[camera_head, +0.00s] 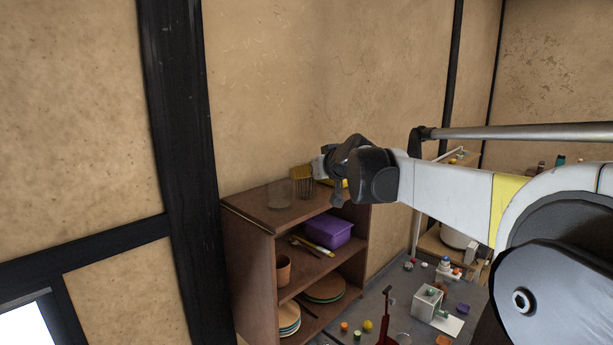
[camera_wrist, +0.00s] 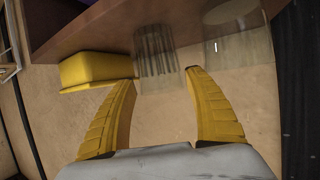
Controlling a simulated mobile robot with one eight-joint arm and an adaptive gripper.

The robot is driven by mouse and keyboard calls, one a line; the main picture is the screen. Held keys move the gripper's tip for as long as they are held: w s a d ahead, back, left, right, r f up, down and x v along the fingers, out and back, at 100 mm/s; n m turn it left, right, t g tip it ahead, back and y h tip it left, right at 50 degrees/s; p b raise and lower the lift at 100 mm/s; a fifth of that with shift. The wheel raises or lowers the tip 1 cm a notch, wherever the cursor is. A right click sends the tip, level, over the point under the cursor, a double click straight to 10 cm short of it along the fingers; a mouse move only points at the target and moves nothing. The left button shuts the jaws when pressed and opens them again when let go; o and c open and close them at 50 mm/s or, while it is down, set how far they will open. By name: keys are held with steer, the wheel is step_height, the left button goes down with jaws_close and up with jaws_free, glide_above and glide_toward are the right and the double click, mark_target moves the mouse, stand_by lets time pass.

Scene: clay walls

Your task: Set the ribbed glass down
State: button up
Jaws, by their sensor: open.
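The ribbed glass (camera_wrist: 156,52) is clear with vertical ribs and stands on the brown shelf unit's top, which appears at the upper edge of the wrist view. In the head view the ribbed glass (camera_head: 303,188) is near the top's front edge, partly overlapped by my gripper. My gripper (camera_wrist: 155,74) is open, its yellow fingers apart on either side of the glass's near end. Contact with the glass is not visible. In the head view my gripper (camera_head: 308,172) is at the shelf top, mostly hidden by my wrist.
A plain clear glass (camera_wrist: 240,35) stands close beside the ribbed one. A yellow container (camera_wrist: 97,70) is on the other side. Lower shelves hold a purple bin (camera_head: 328,231), a brown cup (camera_head: 283,270) and plates (camera_head: 325,288). The wall is close behind.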

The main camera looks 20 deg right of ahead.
steer(key=b+v, duration=0.1)
steer(key=v, duration=0.8)
steer(key=s+a+f+g+y, duration=0.1)
steer(key=s+a+f+g, duration=0.2)
steer(key=s+a+f, duration=1.05)
steer(key=s+a+f+g+h, duration=0.1)
steer(key=s+f+g, duration=0.2)
steer(key=s+f, duration=1)
steer(key=s, duration=0.3)
steer(key=shift+a+f, duration=0.3)
steer(key=shift+f, duration=0.05)
